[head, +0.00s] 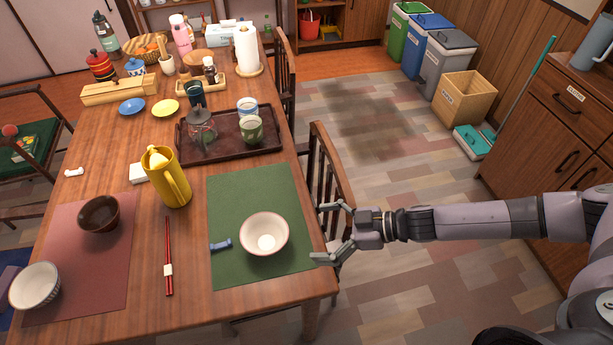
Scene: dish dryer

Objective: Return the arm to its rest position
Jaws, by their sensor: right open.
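My right arm comes in from the right side of the head view. Its gripper (334,233) is open and empty, at the right edge of the table (190,265), beside the green mat (233,197). A white bowl (264,234) with a pinkish rim stands on that mat, a little left of the fingertips and apart from them. My left gripper is not in view.
A wooden chair (330,178) stands close behind the gripper. A yellow pitcher (174,185), red chopsticks (168,265) and a dark tray (275,143) with cups are on the table. A wooden cabinet (555,125) stands at the right. The floor between is open.

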